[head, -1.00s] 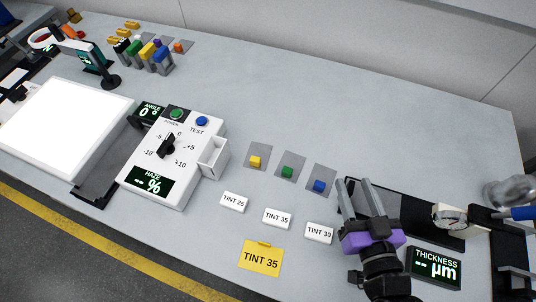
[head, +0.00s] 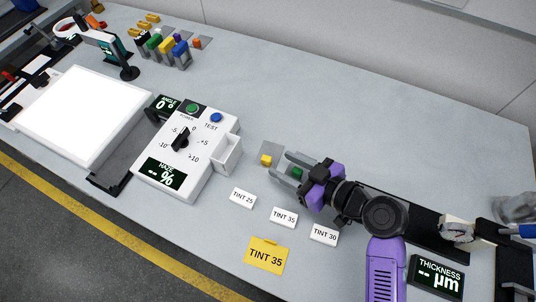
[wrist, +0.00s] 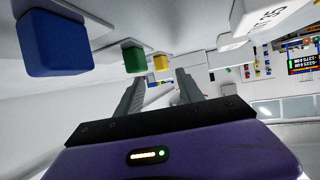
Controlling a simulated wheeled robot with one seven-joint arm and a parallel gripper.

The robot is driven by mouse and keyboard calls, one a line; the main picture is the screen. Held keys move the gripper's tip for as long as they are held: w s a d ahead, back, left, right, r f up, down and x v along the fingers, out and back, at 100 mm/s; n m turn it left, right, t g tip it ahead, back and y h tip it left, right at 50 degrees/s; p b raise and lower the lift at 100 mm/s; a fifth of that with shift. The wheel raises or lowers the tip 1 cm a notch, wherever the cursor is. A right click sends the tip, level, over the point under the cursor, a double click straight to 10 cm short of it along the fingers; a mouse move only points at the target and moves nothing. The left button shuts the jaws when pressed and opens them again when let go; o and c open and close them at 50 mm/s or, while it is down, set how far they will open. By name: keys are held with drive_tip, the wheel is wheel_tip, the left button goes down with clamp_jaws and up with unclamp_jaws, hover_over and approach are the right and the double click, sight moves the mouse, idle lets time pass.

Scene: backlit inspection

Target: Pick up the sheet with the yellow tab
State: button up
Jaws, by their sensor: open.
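The sheet with the yellow tab (head: 266,160) is a small grey square (head: 272,147) lying on the bench, right of the haze meter. Its yellow tab also shows in the wrist view (wrist: 161,62), ahead between the fingertips. My gripper (head: 279,167) is open and empty, its fingers pointing left toward the yellow tab, a short way right of it. The green tab (head: 297,173) shows between the fingers in the head view. My gripper hides the blue tab in the head view.
The haze meter (head: 180,170) with an open side holder (head: 227,155) stands left of the sheets. Labels TINT 25 (head: 243,198), TINT 35 (head: 284,217) and TINT 30 (head: 324,235) lie in front, with a yellow TINT 35 card (head: 267,256).

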sight(267, 159)
drive_tip(key=p+x, duration=0.1)
drive_tip(key=x, duration=0.4)
drive_tip(key=shift+a+f+p, duration=0.1)
drive_tip(key=shift+a+p, duration=0.25)
drive_tip(key=shift+a, duration=0.15)
drive_tip(key=shift+c, duration=0.5)
clamp_jaws()
